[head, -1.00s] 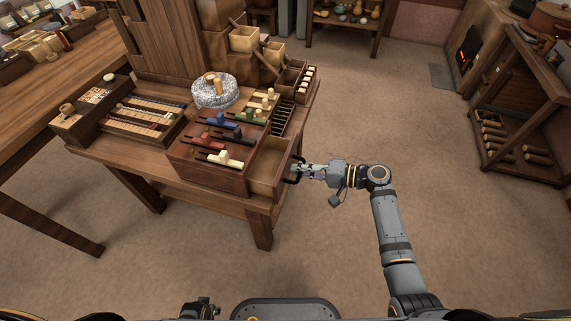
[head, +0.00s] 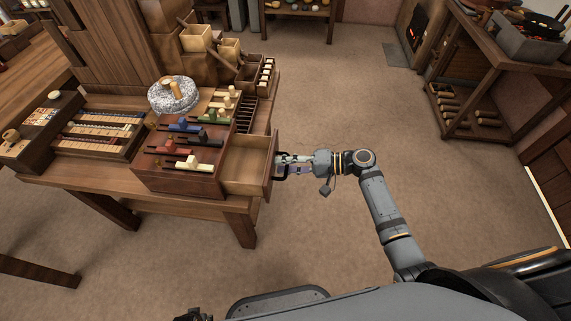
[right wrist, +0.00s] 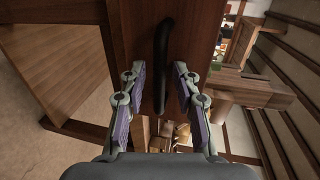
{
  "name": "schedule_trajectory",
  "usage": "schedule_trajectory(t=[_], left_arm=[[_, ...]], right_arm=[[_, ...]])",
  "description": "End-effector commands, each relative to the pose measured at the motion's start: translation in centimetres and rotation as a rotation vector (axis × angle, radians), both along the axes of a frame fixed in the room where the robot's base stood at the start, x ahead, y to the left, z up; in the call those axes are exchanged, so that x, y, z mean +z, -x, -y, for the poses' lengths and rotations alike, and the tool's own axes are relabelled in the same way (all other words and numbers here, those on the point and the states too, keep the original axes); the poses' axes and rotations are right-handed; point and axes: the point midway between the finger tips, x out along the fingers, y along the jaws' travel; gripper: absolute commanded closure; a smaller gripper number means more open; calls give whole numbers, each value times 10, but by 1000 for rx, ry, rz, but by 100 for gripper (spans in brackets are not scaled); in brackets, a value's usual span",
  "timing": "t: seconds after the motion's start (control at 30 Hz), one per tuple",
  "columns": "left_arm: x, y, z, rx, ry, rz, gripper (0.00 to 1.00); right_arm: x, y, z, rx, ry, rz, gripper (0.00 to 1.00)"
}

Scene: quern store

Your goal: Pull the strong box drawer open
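The strong box (head: 180,178) is a reddish-brown wooden box on the table, with coloured sliders on its top. Its drawer (head: 250,165) stands out to the right, and its inside looks empty. The drawer's dark curved handle (right wrist: 161,65) is in the middle of the right wrist view. My right gripper (head: 283,164) is at the drawer front. In the right wrist view my right gripper's fingers (right wrist: 160,92) stand on either side of the handle, with small gaps between pads and handle. My left gripper (head: 195,315) is only partly visible at the bottom edge.
The wooden table (head: 90,188) also bears a round stone quern (head: 173,97), a tray of rods (head: 98,133) and small boxes. A rack (head: 475,100) stands at the right. The floor (head: 340,80) right of the table is clear.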

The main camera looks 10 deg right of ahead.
Motion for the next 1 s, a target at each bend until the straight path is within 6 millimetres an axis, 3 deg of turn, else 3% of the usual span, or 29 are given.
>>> schedule_trajectory(t=[0.17, 0.6, 0.77, 1.0], left_arm=[[0, -1, 6, 4, 9, 2, 57], [-1, 2, 6, 3, 7, -2, 57], [-1, 2, 6, 3, 7, -3, 57], [-1, 2, 6, 3, 7, -3, 57]], right_arm=[[1, 3, 10, 0, 2, -1, 68], [21, 32, 99, 0, 4, -2, 68], [25, 36, 111, 0, 1, 0, 68], [25, 36, 112, 0, 0, 0, 68]])
